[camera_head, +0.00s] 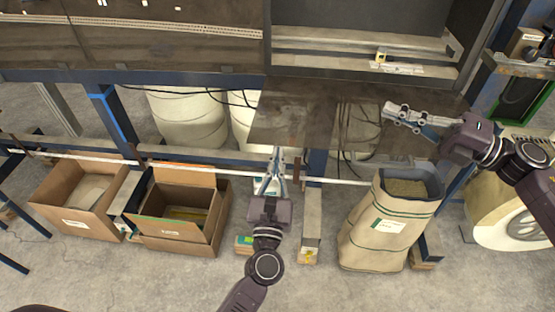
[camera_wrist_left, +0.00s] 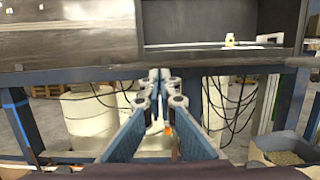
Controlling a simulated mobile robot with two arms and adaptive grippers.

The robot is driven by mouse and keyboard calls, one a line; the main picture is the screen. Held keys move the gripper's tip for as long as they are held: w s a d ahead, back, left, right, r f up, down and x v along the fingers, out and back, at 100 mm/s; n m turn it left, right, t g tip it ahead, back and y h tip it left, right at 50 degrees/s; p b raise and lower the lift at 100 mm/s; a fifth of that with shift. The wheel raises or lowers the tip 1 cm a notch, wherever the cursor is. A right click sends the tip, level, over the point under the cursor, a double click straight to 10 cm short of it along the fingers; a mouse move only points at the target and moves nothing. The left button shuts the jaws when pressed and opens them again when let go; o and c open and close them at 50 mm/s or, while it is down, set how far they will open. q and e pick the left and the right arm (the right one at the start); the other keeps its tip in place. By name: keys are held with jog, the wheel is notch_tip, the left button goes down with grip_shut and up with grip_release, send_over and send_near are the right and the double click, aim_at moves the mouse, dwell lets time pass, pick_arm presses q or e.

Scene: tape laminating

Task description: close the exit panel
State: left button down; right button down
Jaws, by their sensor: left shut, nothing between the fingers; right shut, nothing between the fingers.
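The exit panel (camera_head: 310,122) is a dark, partly see-through flap in the head view. It juts out below the machine's open bay (camera_head: 355,15), which also shows at the upper right of the left wrist view (camera_wrist_left: 195,22). I cannot make out the panel in the left wrist view. My left gripper (camera_head: 277,150) is shut and empty at the panel's lower left edge; I cannot tell whether it touches. Its closed fingertips show mid-picture in the left wrist view (camera_wrist_left: 161,74). My right gripper (camera_head: 390,112) is shut and empty, overlapping the panel's right part; contact is unclear.
Two cardboard boxes (camera_head: 108,212) (camera_head: 165,230) stand on the floor at left. An open sack (camera_head: 372,235) stands below my right gripper. White barrels (camera_head: 190,118) and cables are behind the frame. A blue machine beam (camera_wrist_left: 90,74) crosses the left wrist view.

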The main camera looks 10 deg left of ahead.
pick_arm(q)
jog(key=shift+r, duration=0.8)
pick_arm(e)
jog(key=c, duration=2.7)
grip_release()
jog(key=o, duration=0.7)
jog(key=shift+c, duration=0.2)
